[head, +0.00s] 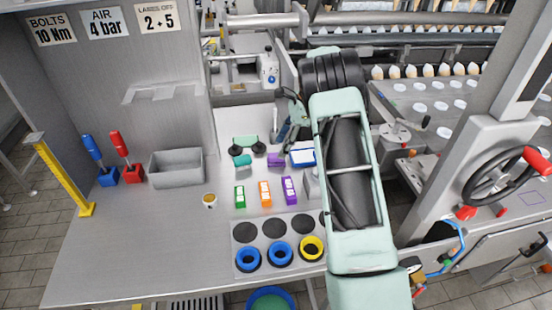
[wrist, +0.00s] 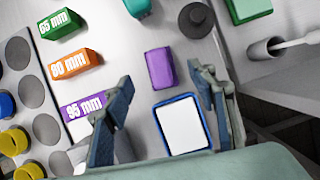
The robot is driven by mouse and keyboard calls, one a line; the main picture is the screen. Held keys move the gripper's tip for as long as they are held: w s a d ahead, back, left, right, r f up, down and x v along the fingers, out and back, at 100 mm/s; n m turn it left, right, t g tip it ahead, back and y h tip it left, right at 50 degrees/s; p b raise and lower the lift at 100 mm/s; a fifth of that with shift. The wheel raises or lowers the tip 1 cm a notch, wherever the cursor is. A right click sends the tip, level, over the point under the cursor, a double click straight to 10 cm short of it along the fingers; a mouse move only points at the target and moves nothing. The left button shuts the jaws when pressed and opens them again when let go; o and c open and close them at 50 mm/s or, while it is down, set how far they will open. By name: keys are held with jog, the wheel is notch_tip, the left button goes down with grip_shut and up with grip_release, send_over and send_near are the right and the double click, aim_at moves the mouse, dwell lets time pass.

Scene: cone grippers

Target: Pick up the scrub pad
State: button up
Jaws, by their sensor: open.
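A plain purple block with rounded edges, which looks like the scrub pad (wrist: 160,68), lies flat on the grey bench top. It also shows in the head view (head: 275,160), just left of my arm. In the wrist view my gripper (wrist: 163,78) is open and empty. Its two fingers point toward the pad, one tip to the left and one to the right of it in the picture. I cannot tell how high the fingers are above the bench. In the head view my arm hides much of the gripper.
A blue-rimmed white tray (wrist: 185,150) lies close by, between the fingers in the picture. Labelled green (wrist: 60,24), orange (wrist: 75,63) and purple (wrist: 84,105) blocks stand left. A dark round knob (wrist: 195,20) is near the pad. A grey bin (head: 177,167) stands farther left.

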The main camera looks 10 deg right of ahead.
aim_at(277, 154)
jog(key=shift+p+x, duration=0.75)
jog(key=shift+x, duration=2)
jog(key=shift+c, duration=0.6)
jog(key=c, duration=1.1)
jog(key=shift+r, duration=0.1)
